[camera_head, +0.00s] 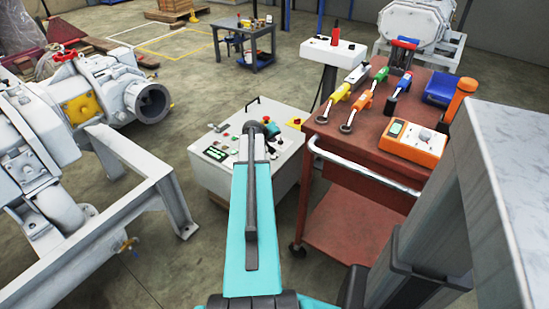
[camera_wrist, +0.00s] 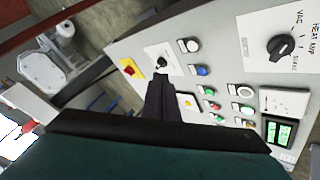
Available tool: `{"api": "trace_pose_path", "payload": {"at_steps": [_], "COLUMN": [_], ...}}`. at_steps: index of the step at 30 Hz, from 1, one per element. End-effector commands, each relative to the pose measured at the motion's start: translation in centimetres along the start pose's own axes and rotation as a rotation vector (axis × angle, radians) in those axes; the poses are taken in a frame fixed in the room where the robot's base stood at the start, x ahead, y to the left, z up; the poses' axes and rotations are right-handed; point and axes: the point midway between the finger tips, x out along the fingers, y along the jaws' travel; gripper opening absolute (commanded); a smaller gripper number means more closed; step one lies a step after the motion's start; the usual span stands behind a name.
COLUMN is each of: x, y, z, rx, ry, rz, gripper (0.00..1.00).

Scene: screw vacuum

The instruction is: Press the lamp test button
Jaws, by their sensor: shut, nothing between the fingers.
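The control panel (camera_head: 205,165) is the sloped top of a white cabinet, and it fills much of the wrist view (camera_wrist: 225,30). It carries white (camera_wrist: 190,46), blue (camera_wrist: 202,71), green and red buttons. Their small labels are unreadable, so I cannot tell which is the lamp test button. My gripper (camera_wrist: 160,80) is shut and empty, its dark fingers pointing at the panel near a small black control on a white plate (camera_wrist: 152,53). I cannot tell whether the tips touch. The fingers and wrist hide part of the panel.
A red-and-yellow emergency stop (camera_wrist: 131,68), a large black selector knob (camera_wrist: 281,45) and a green display (camera_wrist: 279,132) are on the panel. A red tool cart (camera_head: 375,150) stands close on the right. White pump machinery (camera_head: 90,95) is on the left.

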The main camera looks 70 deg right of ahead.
Motion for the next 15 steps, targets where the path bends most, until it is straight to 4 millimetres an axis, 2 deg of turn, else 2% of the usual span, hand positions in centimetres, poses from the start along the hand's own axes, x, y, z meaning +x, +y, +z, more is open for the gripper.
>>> {"api": "trace_pose_path", "payload": {"at_steps": [15], "x": [3.8], "y": [-2.8], "z": [2.7], "rx": [-0.001], "ry": [0.0], "rz": [0.0], "gripper": [0.0]}}
